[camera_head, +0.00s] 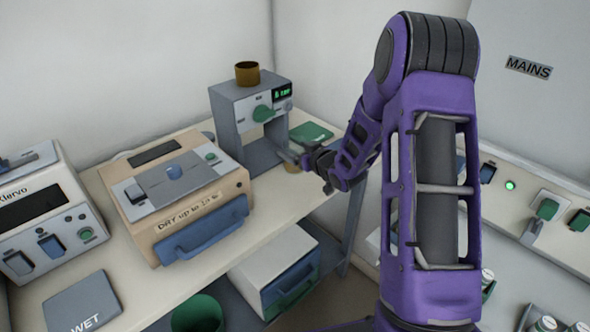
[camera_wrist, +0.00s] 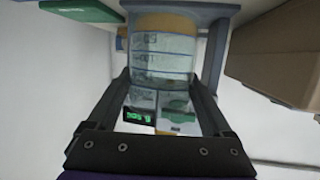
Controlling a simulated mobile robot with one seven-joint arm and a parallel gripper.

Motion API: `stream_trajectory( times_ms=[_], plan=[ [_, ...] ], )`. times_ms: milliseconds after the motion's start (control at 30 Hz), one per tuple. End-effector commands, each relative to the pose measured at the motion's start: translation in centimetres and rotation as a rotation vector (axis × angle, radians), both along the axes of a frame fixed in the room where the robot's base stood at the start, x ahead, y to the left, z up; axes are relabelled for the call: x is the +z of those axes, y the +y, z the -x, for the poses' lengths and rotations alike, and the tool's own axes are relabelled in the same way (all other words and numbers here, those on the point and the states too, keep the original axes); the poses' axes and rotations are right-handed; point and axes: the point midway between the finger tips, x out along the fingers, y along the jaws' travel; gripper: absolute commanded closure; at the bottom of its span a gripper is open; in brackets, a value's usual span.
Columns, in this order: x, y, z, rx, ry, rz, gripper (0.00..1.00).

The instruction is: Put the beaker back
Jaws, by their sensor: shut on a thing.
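A clear beaker with graduation marks and an amber band at one end (camera_wrist: 163,65) is between the two fingers of my gripper (camera_wrist: 160,88) in the wrist view, which shows the scene upside down. My gripper (camera_head: 300,160) is shut on it.
A brown cup (camera_head: 247,72) stands on the device. A green pad (camera_head: 311,132) lies right of it on the bench (camera_head: 105,180). A beige furnace (camera_head: 205,187) with a blue handle stands to the left, a white unit (camera_head: 45,215) farther left. A wall panel (camera_head: 520,190) is at right.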

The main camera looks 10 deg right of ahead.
Motion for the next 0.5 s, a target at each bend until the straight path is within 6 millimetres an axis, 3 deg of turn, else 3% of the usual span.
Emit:
stream_trajectory(
  times_ms=[500],
  plan=[
    [-5.4,0.0,0.0,0.0,-0.001,0.001,0.87]
  ],
)
